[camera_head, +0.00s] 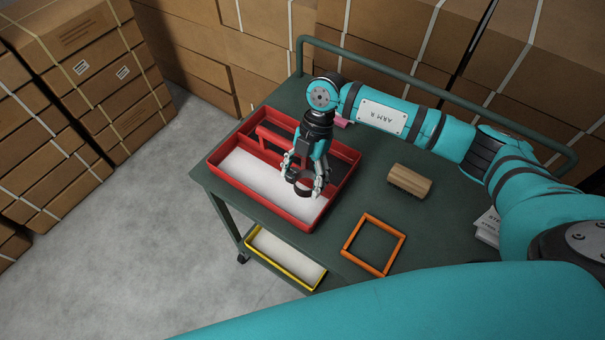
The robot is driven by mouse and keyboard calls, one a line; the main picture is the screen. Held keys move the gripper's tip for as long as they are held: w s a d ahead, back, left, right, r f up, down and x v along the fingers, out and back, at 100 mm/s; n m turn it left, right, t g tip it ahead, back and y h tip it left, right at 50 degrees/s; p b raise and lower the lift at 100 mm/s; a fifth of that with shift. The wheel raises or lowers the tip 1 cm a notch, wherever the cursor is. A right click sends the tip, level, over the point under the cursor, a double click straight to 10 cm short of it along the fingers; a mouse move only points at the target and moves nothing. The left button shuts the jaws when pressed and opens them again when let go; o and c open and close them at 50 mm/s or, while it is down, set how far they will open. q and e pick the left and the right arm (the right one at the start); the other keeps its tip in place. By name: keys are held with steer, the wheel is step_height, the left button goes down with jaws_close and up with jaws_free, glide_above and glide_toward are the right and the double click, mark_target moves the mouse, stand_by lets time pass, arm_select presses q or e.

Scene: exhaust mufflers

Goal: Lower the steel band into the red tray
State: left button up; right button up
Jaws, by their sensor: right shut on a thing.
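The red tray (230,182) lies on the left part of the green cart top. It has a large section with a pale floor and narrower sections behind a red divider. My right gripper (304,187) points down over the right part of the tray's large section. It is shut on the steel band (303,191), a small dark ring seen partly between the fingers. Whether the band touches the tray floor cannot be told. My left gripper is not in view.
On the cart (345,200), a brown ribbed block (409,181) and an orange square frame (374,244) lie to the right of the tray. A pink item (341,122) is partly hidden behind my arm. A yellow-rimmed tray (287,257) sits lower down. A rail (400,82) and cardboard boxes stand behind.

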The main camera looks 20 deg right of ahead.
steer(key=shift+f+b, duration=0.9)
steer(key=shift+f, duration=0.6)
steer(key=shift+f+b, duration=0.85)
steer(key=shift+f, duration=0.5)
steer(key=o, duration=1.3)
steer(key=shift+c, duration=0.2)
steer(key=v, duration=1.2)
steer(key=shift+s+a, duration=0.1)
